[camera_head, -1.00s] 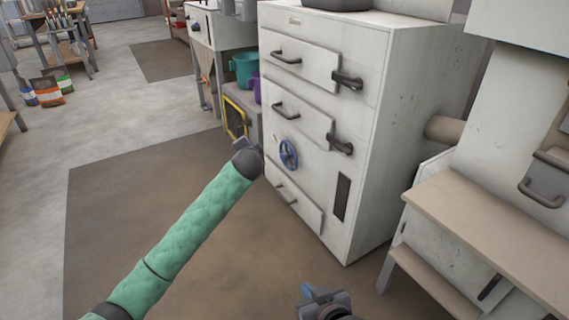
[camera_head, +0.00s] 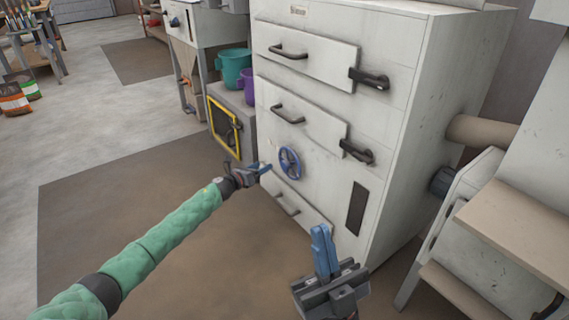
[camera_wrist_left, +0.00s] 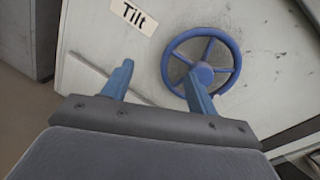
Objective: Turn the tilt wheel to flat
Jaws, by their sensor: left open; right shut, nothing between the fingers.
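The blue tilt wheel (camera_head: 290,163) is on the front of the white cabinet, below the second drawer. In the left wrist view the wheel (camera_wrist_left: 176,64) shows spokes and a hub, beside a "Tilt" label (camera_wrist_left: 131,14). My left gripper (camera_head: 265,169) is just left of the wheel. In the left wrist view its two blue fingers (camera_wrist_left: 160,85) are open and apart, the right one overlapping the wheel's lower part. I cannot tell if it touches. My right gripper (camera_head: 323,250) is shut and empty, fingers up, in front of the cabinet's lower part.
The white cabinet (camera_head: 408,150) has drawers with dark handles and latches projecting forward. A yellow-framed box (camera_head: 223,128) and teal bucket (camera_head: 235,66) stand to its left. A bench (camera_head: 520,225) is at the right. The brown floor mat (camera_head: 90,200) is clear.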

